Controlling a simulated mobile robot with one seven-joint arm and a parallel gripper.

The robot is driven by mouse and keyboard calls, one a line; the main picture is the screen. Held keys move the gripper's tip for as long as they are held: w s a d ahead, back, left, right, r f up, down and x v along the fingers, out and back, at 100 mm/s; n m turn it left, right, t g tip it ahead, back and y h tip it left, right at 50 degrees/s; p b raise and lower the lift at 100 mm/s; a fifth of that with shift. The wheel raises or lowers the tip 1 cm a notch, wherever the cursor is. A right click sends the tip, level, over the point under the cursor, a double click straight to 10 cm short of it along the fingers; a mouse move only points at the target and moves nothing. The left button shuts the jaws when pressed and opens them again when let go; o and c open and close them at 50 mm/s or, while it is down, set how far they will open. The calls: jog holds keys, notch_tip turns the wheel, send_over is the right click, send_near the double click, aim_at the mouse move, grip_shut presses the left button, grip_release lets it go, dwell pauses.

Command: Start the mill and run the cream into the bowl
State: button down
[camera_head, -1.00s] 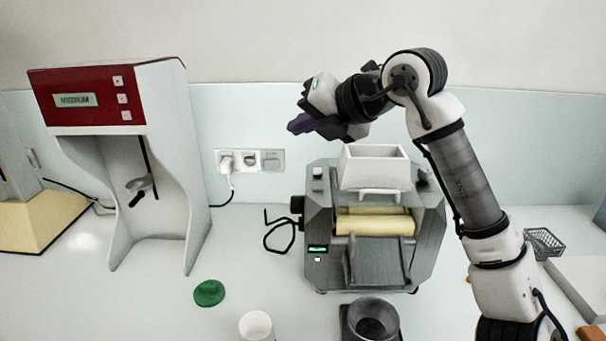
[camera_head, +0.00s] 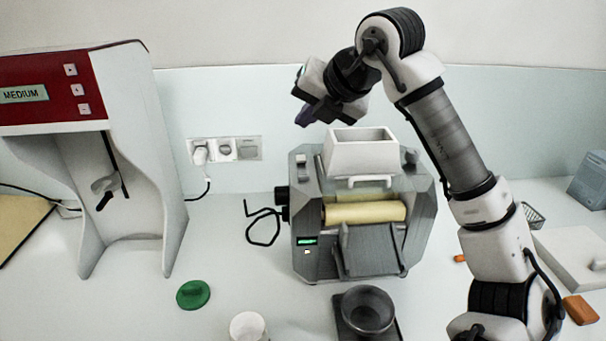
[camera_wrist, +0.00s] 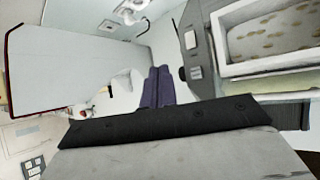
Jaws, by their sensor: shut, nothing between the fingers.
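The grey mill (camera_head: 424,225) stands on the counter with cream rollers (camera_head: 365,213) and a white hopper (camera_head: 362,152) on top. A small green display (camera_head: 306,241) is lit on its front. A dark bowl (camera_head: 368,309) sits in front of the mill on a dark base (camera_head: 347,329). My gripper (camera_head: 304,116) is shut and empty, above and left of the hopper, near the mill's left side. Its purple fingers (camera_wrist: 158,87) are together in the wrist view. There the hopper (camera_wrist: 232,62) is at the right, with speckled cream-coloured contents.
A red and white machine (camera_head: 130,130) reading MEDIUM stands at the left. A green lid (camera_head: 193,294) and a white cup (camera_head: 248,327) lie in front. A wall socket (camera_head: 224,149) with a plug is behind. Orange items lie at the right.

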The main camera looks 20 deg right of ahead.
jog(key=b, duration=0.4)
send_over(307, 176)
notch_tip(307, 176, down, 7)
jog(key=shift+f, duration=0.1)
jog(key=shift+f+b, duration=0.55)
jog(key=shift+b, duration=0.1)
dwell(1.2)
jog(key=shift+f+b, duration=0.45)
jog(key=shift+b, duration=0.1)
jog(key=shift+f+b, duration=0.35)
jog(key=shift+b, duration=0.05)
dwell(0.5)
jog(key=shift+r, duration=0.15)
jog(key=shift+r+p, duration=0.4)
jog(key=shift+r, duration=0.3)
